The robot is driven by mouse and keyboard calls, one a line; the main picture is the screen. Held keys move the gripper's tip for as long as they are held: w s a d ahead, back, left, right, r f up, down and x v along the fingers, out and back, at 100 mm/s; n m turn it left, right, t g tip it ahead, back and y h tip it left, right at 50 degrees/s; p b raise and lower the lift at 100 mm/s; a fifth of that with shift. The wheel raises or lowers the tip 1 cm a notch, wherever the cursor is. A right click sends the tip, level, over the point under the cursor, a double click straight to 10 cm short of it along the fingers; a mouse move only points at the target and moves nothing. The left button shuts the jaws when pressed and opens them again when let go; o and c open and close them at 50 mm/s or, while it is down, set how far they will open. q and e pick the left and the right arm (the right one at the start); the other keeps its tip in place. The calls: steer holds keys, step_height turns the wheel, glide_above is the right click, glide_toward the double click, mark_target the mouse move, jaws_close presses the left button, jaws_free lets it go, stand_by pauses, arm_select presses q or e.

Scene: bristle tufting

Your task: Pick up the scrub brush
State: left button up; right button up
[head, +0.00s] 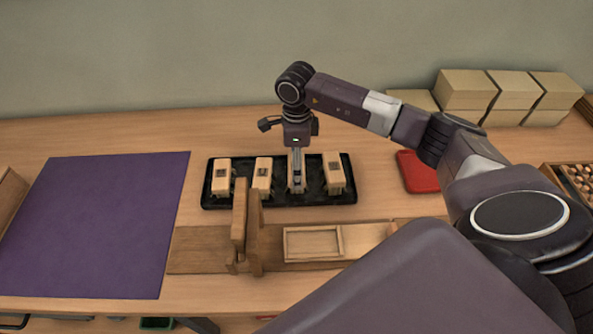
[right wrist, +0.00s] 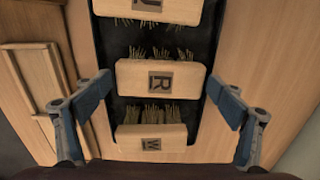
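Several pale wooden brush blocks with dark bristle tufts and square dark labels sit in a row in a black tray (head: 345,197). I cannot tell from the labels which is the scrub brush. My right gripper (head: 297,180) points down over the third block from the left (head: 297,187), partly hiding it. In the right wrist view, my right gripper (right wrist: 158,103) is open and empty, with its fingers apart on either side of a block marked "R" (right wrist: 135,77). A block marked "W" (right wrist: 125,140) lies nearer the camera. My left gripper is out of view.
A wooden fixture with an upright post (head: 254,230) and a shallow frame (head: 313,243) stands in front of the tray. A purple mat (head: 95,225) lies left. A red flat object (head: 418,171), cardboard boxes (head: 467,90) and a box of small wooden pieces (head: 578,180) are right.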

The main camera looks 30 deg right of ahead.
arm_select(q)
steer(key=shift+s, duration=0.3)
arm_select(e)
steer(key=c, duration=0.8)
steer(key=shift+r, duration=0.15)
step_height(320, 180, up, 19)
steer(key=shift+f+b, duration=0.1)
steer(key=shift+b, duration=1)
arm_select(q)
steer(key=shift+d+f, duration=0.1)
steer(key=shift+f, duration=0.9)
arm_select(e)
steer(key=shift+r, duration=0.5)
